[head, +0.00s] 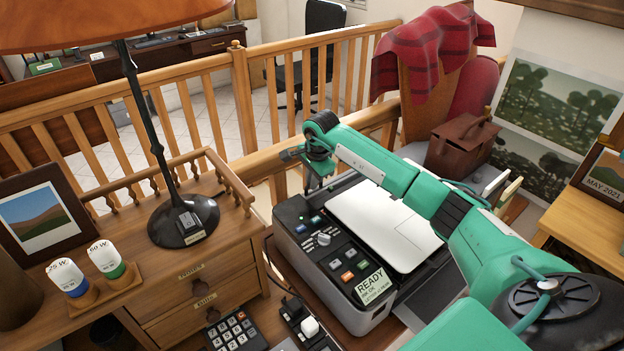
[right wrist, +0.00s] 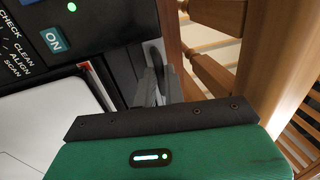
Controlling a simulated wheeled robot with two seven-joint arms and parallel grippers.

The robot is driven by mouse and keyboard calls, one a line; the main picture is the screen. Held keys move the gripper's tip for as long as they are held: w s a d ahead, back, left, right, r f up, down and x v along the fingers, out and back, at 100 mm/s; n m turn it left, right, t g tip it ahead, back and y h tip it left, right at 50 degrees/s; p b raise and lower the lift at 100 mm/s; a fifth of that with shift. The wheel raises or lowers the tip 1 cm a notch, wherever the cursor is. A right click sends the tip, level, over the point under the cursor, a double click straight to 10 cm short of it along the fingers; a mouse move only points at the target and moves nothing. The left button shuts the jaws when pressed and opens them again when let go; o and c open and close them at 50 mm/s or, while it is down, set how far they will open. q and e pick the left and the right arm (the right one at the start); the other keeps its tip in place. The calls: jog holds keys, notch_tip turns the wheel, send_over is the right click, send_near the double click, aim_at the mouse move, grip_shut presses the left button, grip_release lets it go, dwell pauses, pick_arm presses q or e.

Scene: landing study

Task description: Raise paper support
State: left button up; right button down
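The printer (head: 322,262) stands on the desk in the head view, with buttons, a READY label and a white lid. My right arm reaches over it from the right. My right gripper (head: 296,155) is at the printer's far edge, beside the railing. My left gripper is not in view.
A wooden railing (head: 243,95) runs close behind the printer. A keypad (head: 236,333) lies in front. A brown bag (head: 462,146) sits beyond my arm.

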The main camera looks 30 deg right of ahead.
notch_tip(320, 180, up, 8)
jog(key=p, duration=0.1)
jog(key=shift+p, duration=0.35)
jog(key=c, duration=1.5)
grip_release()
jog(key=shift+r, duration=0.1)
notch_tip(320, 180, up, 13)
jog(key=s+b, duration=0.2)
jog(key=b, duration=0.1)
jog(key=shift+s+d+r, duration=0.15)
jog(key=shift+s+r, duration=0.05)
jog(key=shift+s, duration=0.15)
